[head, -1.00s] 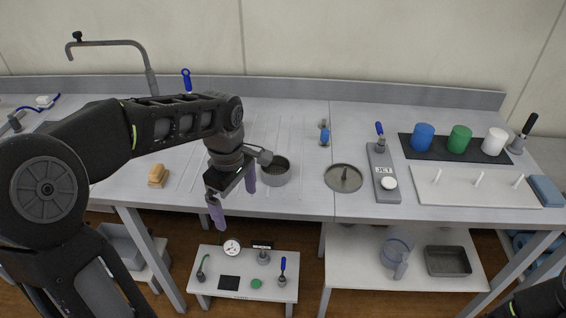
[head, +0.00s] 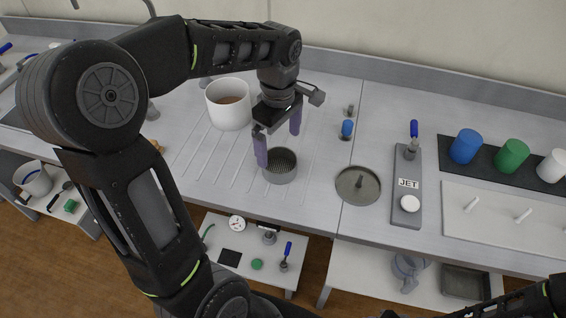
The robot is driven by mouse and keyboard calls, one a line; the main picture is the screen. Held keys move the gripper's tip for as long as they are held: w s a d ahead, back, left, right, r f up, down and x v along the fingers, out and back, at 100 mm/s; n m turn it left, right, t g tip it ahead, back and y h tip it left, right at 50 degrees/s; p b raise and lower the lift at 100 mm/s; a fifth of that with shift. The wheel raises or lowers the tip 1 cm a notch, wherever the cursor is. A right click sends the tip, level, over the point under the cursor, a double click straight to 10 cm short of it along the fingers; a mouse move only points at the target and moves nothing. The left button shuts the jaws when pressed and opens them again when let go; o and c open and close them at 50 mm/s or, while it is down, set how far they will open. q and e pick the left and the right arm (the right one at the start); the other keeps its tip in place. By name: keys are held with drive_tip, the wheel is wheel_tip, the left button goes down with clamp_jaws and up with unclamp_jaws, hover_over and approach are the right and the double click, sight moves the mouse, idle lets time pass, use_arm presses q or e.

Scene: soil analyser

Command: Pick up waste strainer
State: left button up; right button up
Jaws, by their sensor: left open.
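The waste strainer, which I take to be the round grey metal cup with a ribbed inside (head: 280,168), stands upright near the front edge of the grey worktop. My left gripper (head: 278,140) reaches down from above with its two purple fingers apart. One finger is at the strainer's left rim and the other is behind it, to the upper right. I cannot tell whether either finger touches the strainer. Nothing shows between the fingers. My right gripper is not in view; only part of my right arm shows at the lower right.
A white pot with brown contents (head: 228,112) stands left of my left gripper. A round metal lid with a knob (head: 350,192) lies right of the strainer, then a grey JET unit (head: 406,205). A small blue-topped item (head: 347,129) stands behind. A low shelf (head: 222,274) is below.

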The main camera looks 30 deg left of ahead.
sight(280, 169)
use_arm(q)
drive_tip(key=shift+f, duration=1.35)
drive_tip(key=shift+w+f+p, duration=0.15)
drive_tip(key=shift+f+p, duration=0.7)
drive_tip(key=shift+f, duration=1.75)
drive_tip(key=shift+c, duration=0.2)
drive_tip(key=c, duration=1.8)
